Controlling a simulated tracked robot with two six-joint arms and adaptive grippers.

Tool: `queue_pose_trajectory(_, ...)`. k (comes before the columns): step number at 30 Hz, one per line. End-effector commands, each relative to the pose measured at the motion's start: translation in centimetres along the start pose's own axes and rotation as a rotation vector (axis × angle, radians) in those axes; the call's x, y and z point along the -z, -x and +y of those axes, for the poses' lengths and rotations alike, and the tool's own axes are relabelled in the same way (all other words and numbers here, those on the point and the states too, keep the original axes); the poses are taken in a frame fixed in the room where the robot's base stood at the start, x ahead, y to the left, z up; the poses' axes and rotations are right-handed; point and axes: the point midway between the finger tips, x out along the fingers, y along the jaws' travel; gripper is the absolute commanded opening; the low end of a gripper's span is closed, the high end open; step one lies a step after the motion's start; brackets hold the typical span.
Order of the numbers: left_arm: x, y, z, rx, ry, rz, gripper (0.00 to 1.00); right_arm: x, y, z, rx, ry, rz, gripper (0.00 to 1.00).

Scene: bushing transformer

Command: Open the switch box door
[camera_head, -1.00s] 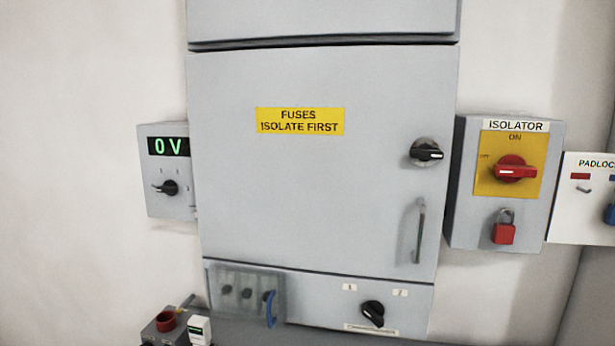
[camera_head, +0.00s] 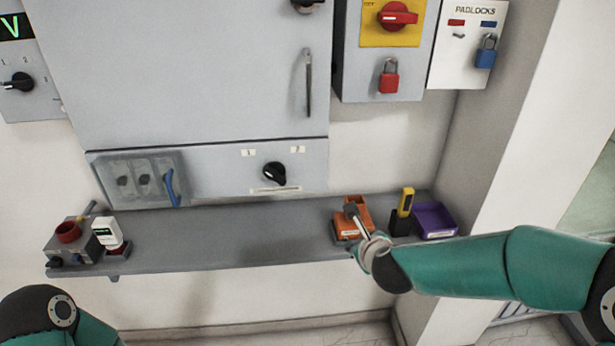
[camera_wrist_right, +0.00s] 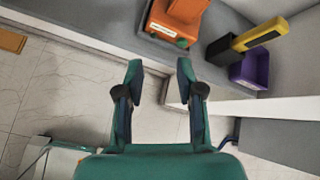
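The switch box door (camera_head: 190,70) is a large grey panel, closed, with its top cut off in the head view. Its vertical bar handle (camera_head: 307,85) is at its right side. A black rotary knob (camera_head: 307,5) above the handle is cut by the top edge. My right gripper (camera_wrist_right: 160,68) is open and empty in the wrist view, in front of the shelf edge, well below and right of the handle. Its fingers are hard to make out in the head view. Part of my left arm shows at lower left; its gripper is outside the view.
A grey shelf (camera_head: 230,240) runs below the box. It carries an orange tray (camera_head: 345,230), a yellow-black tool (camera_head: 405,205) and a purple tray (camera_head: 435,220). The isolator (camera_head: 385,50) with a red padlock (camera_head: 389,78) is right of the door. A wall projects at right.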

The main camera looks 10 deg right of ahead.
Motion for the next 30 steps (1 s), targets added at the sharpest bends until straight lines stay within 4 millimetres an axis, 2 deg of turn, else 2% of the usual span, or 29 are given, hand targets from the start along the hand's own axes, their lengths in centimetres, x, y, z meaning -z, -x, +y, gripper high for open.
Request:
queue_pose_trajectory(1, 0.0, -0.9, -0.3, 0.0, 0.0, 0.0, 0.4, -5.1, 3.1, -1.4, 0.035, -0.125, -0.115, 0.37)
queue_pose_trajectory(2, 0.0, -1.1, -0.4, 0.0, 0.0, 0.0, 0.4, -7.6, 5.1, -2.2, 0.044, -0.195, -0.175, 0.37)
queue_pose_trajectory(3, 0.0, -1.4, -0.5, 0.0, 0.0, 0.0, 0.4, -10.6, 8.0, -3.0, 0.048, -0.27, -0.252, 0.37)
queue_pose_trajectory(5, 0.0, -1.9, -0.7, 0.0, 0.0, 0.0, 0.4, -14.4, 12.5, -3.9, 0.04, -0.343, -0.363, 0.37)
queue_pose_trajectory(6, 0.0, -2.1, -0.8, 0.0, 0.0, 0.0, 0.4, -16.4, 15.4, -4.3, 0.03, -0.374, -0.43, 0.37)
queue_pose_trajectory(9, 0.0, -2.7, -1.0, 0.0, 0.0, 0.0, 0.4, -19.7, 21.7, -4.8, -0.002, -0.411, -0.572, 0.37)
queue_pose_trajectory(12, 0.0, -3.0, -1.1, 0.0, 0.0, 0.0, 0.4, -21.1, 25.8, -4.5, -0.036, -0.416, -0.66, 0.37)
queue_pose_trajectory(15, 0.0, -3.1, -1.1, 0.0, 0.0, 0.0, 0.4, -21.8, 27.0, -3.7, -0.058, -0.409, -0.687, 0.37)
queue_pose_trajectory(19, 0.0, -3.0, -1.1, 0.0, 0.0, 0.0, 0.4, -22.4, 26.5, -3.5, -0.063, -0.405, -0.688, 0.37)
queue_pose_trajectory(23, 0.0, -2.9, -1.1, 0.0, 0.0, 0.0, 0.4, -23.4, 25.1, -3.6, -0.061, -0.403, -0.685, 0.37)
queue_pose_trajectory(30, 0.0, -2.3, -0.8, 0.0, 0.0, 0.0, 0.4, -26.6, 21.2, -4.0, -0.06, -0.402, -0.683, 0.37)
